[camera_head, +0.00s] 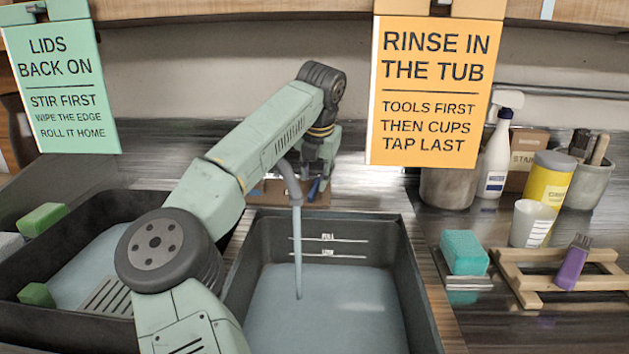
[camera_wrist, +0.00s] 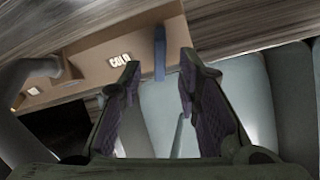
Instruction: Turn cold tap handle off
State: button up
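The cold tap handle (camera_wrist: 160,52) is a blue lever beside the COLD label (camera_wrist: 120,60) on the brown tap block (camera_wrist: 95,65). My gripper (camera_wrist: 161,64) is open, with a dark finger on each side of the handle's near end in the wrist view. I cannot tell whether either finger touches it. In the head view my arm reaches over the tub, and my gripper and the handle (camera_head: 313,188) are partly hidden at the tap. The grey spout (camera_head: 290,182) pours a water stream (camera_head: 297,250) into the tub.
The dark tub (camera_head: 402,290) holds grey-blue water below the spout. A second basin (camera_head: 85,215) lies left behind my arm. An orange sign (camera_head: 436,85) hangs right of the tap. A teal sponge (camera_head: 463,250) and wooden rack (camera_head: 525,285) lie at right.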

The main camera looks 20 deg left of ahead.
aim_at(315, 185)
jog(key=shift+x, duration=1.85)
jog(key=shift+c, duration=0.5)
jog(key=shift+r, duration=0.1)
grip_shut()
